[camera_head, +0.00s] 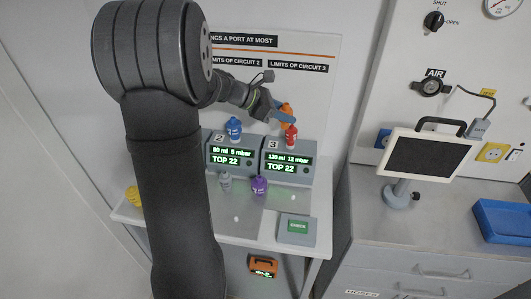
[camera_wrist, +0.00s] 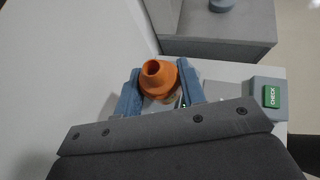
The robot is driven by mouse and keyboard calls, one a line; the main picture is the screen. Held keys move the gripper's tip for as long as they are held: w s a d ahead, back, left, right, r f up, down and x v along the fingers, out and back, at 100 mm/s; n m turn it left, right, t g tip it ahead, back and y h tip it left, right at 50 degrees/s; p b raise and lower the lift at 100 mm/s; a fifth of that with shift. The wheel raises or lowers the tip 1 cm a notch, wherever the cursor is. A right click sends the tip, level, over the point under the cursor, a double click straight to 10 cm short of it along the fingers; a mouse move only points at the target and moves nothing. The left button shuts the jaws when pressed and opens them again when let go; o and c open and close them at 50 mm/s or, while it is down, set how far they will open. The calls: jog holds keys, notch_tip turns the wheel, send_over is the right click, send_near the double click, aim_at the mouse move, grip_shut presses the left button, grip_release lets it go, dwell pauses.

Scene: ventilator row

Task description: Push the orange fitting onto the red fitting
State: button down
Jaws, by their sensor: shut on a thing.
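The orange fitting (camera_head: 287,108) is held by my gripper (camera_head: 283,116) over the right-hand ventilator unit marked 3. In the wrist view the orange fitting (camera_wrist: 158,76) sits between the two blue fingers of my gripper (camera_wrist: 161,88), its open round mouth toward the camera. The red fitting (camera_head: 291,136) stands upright on top of unit 3, directly below the orange one. A blue finger partly covers the place between them, so I cannot tell whether they touch. The red fitting cannot be made out in the wrist view.
A blue fitting (camera_head: 233,129) stands on unit 2 (camera_head: 231,170), left of unit 3 (camera_head: 288,172). Grey (camera_head: 225,182), purple (camera_head: 259,185) and yellow (camera_head: 133,196) fittings stand on the shelf. A box with a green CHECK button (camera_head: 297,229) sits at the front right. A monitor (camera_head: 431,157) stands on the cabinet.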

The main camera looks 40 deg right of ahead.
jog(key=d+r+n+t, duration=0.2)
jog(key=d+r, duration=0.2)
jog(key=r, duration=0.1)
jog(key=shift+h, duration=0.4)
jog(key=shift+w+a+f, duration=0.1)
jog(key=shift+w+f, duration=0.15)
jog(key=shift+f, duration=1.1)
jog(key=shift+w+a+f, duration=0.1)
jog(key=shift+w+f, duration=0.1)
jog(key=shift+f, duration=1.15)
jog(key=shift+f, duration=1.4)
jog(key=c, duration=0.8)
grip_release()
jog(key=shift+c, duration=0.2)
jog(key=shift+r, duration=0.1)
jog(key=v, duration=1.7)
jog(key=shift+w+r, duration=0.1)
jog(key=shift+w, duration=0.05)
